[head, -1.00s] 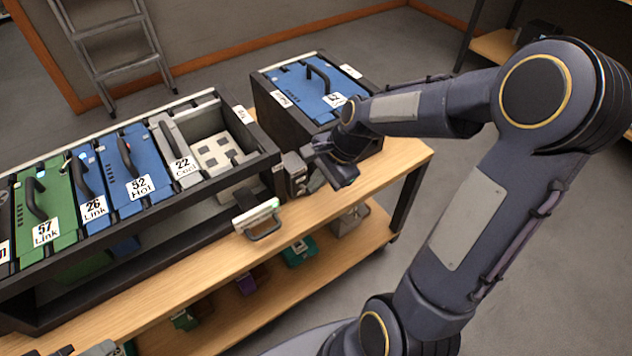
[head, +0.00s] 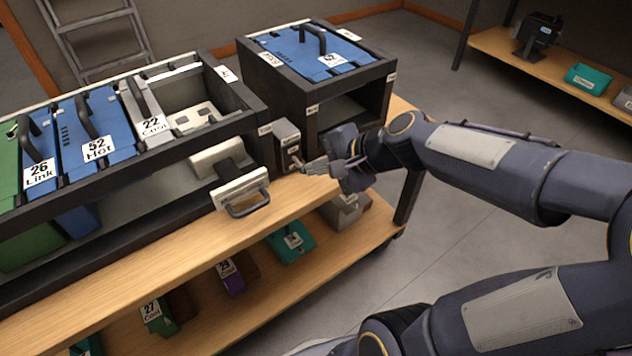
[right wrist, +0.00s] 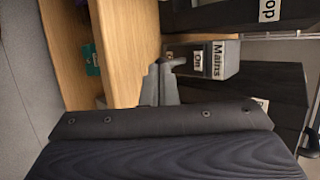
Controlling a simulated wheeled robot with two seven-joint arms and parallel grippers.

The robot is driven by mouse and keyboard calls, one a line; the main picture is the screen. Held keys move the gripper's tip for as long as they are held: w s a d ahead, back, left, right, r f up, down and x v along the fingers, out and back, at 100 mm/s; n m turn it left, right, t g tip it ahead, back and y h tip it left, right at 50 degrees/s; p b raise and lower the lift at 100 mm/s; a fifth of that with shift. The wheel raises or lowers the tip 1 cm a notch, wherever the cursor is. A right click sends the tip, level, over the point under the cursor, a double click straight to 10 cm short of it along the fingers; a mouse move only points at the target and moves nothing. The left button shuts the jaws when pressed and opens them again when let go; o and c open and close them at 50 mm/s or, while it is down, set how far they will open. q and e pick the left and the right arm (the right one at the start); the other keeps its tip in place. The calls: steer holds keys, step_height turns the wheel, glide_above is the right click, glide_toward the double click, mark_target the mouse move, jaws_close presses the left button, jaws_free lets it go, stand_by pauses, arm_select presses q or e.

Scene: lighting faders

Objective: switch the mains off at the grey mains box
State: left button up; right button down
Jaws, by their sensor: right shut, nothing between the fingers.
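The grey mains box (head: 286,143) sits on the bench top between the long fader rack and the smaller black rack. It also shows in the right wrist view (right wrist: 222,68), with a "Mains" label and an "On" label. My right gripper (head: 306,168) is shut and empty, its fingertips close to the front of the box, low down. In the right wrist view the fingers (right wrist: 163,80) reach the box's near edge. The fingers cover part of the front, and I cannot tell whether they touch the switch. My left gripper is out of view.
The long rack (head: 255,103) with numbered blue, green and grey modules stands to the left. The smaller black rack (head: 300,75) is close on the right. A white handled module (head: 240,190) juts out near the box. Coloured units lie on the lower shelf (head: 270,290).

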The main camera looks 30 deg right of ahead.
steer(key=shift+s+f+b, duration=0.1)
steer(key=shift+f+b, duration=0.5)
steer(key=shift+f, duration=0.05)
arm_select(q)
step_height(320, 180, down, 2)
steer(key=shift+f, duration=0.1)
arm_select(e)
steer(key=shift+r, duration=0.15)
arm_select(q)
steer(key=shift+p, duration=0.3)
arm_select(e)
steer(key=shift+r, duration=0.1)
steer(key=shift+r+p, duration=0.65)
steer(key=shift+r, duration=0.05)
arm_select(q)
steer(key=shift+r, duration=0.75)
